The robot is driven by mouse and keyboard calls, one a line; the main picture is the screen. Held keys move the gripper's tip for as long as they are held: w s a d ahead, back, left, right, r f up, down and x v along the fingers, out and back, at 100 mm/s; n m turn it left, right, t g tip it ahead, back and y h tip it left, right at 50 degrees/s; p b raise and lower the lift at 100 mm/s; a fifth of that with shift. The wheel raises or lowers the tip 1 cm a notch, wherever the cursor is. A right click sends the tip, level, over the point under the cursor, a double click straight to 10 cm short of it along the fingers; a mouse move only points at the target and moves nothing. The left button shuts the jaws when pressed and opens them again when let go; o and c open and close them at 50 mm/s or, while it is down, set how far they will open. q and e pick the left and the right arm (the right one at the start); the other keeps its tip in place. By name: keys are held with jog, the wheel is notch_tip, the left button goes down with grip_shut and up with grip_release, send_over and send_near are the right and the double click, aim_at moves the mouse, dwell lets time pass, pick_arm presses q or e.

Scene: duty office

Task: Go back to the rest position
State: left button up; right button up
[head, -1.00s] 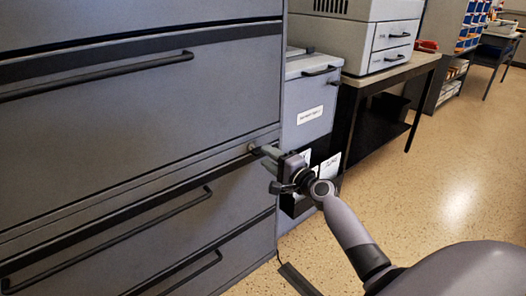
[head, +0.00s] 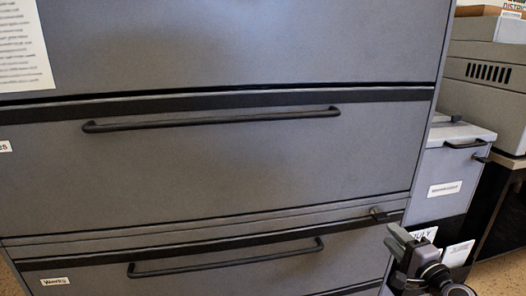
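My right gripper (head: 394,241) shows at the lower right, in front of the right edge of the large grey filing cabinet (head: 250,170). Its fingers point up and to the left, and I see nothing held in them. The fingers overlap in this view, so I cannot tell whether they are open or shut. My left gripper is out of view. The cabinet's drawers look closed. A long dark handle (head: 212,119) crosses the middle drawer, and another handle (head: 226,258) is on the drawer below.
A small knob (head: 381,214) sticks out at the cabinet's right side, just above my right gripper. A smaller grey cabinet (head: 456,165) with a label stands beyond it. A grey printer-like machine (head: 490,72) is at the far right.

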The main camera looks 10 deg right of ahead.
jog(key=s+a+f+n+g+y, duration=0.2)
jog(key=s+a+f+n+g, duration=0.15)
jog(key=s+a+n, duration=0.6)
jog(key=s+a+f+n+g+y, duration=0.2)
jog(key=s+a+f+n, duration=0.4)
jog(key=a, duration=0.6)
jog(key=s+a+r+n, duration=0.3)
jog(key=s+a+n, duration=0.15)
jog(key=s, duration=0.35)
pick_arm(q)
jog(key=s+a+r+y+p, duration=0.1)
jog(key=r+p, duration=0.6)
jog(key=p, duration=0.7)
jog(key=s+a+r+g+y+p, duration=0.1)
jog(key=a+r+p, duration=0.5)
jog(key=p, duration=0.7)
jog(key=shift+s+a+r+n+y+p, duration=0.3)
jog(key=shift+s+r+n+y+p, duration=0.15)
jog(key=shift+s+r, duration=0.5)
pick_arm(e)
jog(key=s+d+r+g+h, duration=0.1)
jog(key=d+r, duration=0.2)
jog(key=r, duration=0.4)
jog(key=s+d+r+m+g+h, duration=0.1)
jog(key=s+d+r+h, duration=0.1)
jog(key=d+r, duration=0.2)
notch_tip(320, 180, up, 3)
jog(key=shift+d+f+h, duration=0.15)
jog(key=shift+h, duration=0.15)
